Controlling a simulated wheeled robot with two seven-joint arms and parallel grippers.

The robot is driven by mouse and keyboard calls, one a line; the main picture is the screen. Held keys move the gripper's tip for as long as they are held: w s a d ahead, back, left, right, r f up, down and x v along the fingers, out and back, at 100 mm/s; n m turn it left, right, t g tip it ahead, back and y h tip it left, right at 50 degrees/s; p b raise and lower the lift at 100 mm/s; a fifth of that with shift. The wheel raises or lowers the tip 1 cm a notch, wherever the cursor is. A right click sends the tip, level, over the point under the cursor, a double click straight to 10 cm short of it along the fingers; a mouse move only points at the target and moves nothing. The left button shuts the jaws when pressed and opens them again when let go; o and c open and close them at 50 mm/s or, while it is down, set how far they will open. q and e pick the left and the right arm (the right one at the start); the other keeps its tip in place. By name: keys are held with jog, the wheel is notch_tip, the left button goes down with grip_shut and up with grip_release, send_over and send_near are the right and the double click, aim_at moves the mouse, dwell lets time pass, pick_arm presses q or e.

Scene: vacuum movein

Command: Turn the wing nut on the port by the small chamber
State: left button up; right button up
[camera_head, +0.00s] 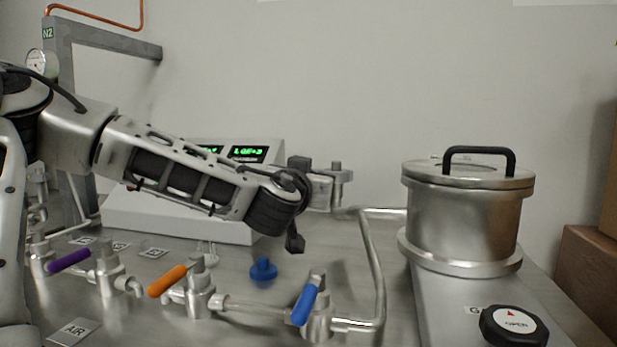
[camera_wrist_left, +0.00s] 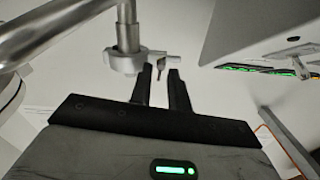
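The port (camera_head: 338,187) is a steel fitting behind my left wrist in the head view, on a pipe leading right to the lidded steel chamber (camera_head: 465,222). In the left wrist view the port shows as a ring clamp (camera_wrist_left: 126,62) around a vertical tube. The wing nut (camera_wrist_left: 161,66) is a small metal piece at the clamp's side. My left gripper (camera_wrist_left: 161,88) is open, its two black fingers pointing at the wing nut. The nut is at or just beyond the fingertip gap; contact cannot be told. In the head view my wrist hides the fingers. My right gripper is not in view.
Valves with purple (camera_head: 69,260), orange (camera_head: 167,281) and blue (camera_head: 305,304) handles stand in front. A blue knob (camera_head: 263,269) sits below my wrist. A display box (camera_head: 180,220) is behind my arm. A black OPEN knob (camera_head: 513,326) is at the front right.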

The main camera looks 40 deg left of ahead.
pick_arm(q)
grip_shut()
